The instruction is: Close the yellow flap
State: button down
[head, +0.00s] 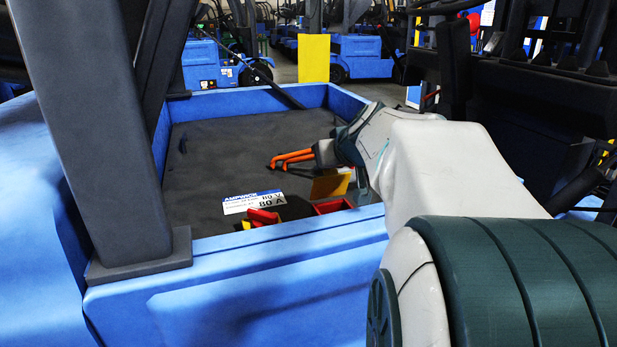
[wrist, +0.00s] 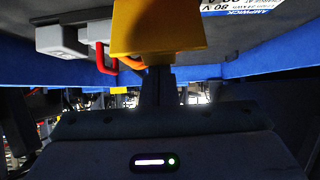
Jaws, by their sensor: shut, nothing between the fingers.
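The yellow flap (head: 331,186) stands tilted up beside a small red box-like part (head: 333,207) near the front edge of the blue bay. In the wrist view the yellow flap (wrist: 158,28) fills the top middle, right at the end of my gripper (wrist: 157,78). My gripper's dark fingers are together and empty. Their tips meet or overlap the flap in that view, and I cannot tell whether they touch it. In the head view my wrist hides most of the gripper; only a dark part shows right of the flap.
The blue bay wall (head: 250,252) runs along the front. Orange handles (head: 291,158) lie behind the flap, and a red handle (wrist: 104,60) shows in the wrist view. A label (head: 254,202) and another red part (head: 264,216) lie left. The dark bay floor further left is clear.

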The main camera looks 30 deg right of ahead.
aim_at(333, 177)
jog(key=shift+s+a+f+b, duration=0.1)
jog(key=shift+s+f+b, duration=0.15)
jog(key=shift+s+b, duration=0.55)
jog(key=shift+s+a+f+b, duration=0.1)
jog(key=shift+s+f+b, duration=0.1)
jog(key=shift+s+b, duration=0.6)
jog(key=shift+s+f+b, duration=0.25)
jog(key=shift+s+b, duration=0.2)
jog(key=shift+b, duration=0.7)
jog(key=shift+r, duration=0.1)
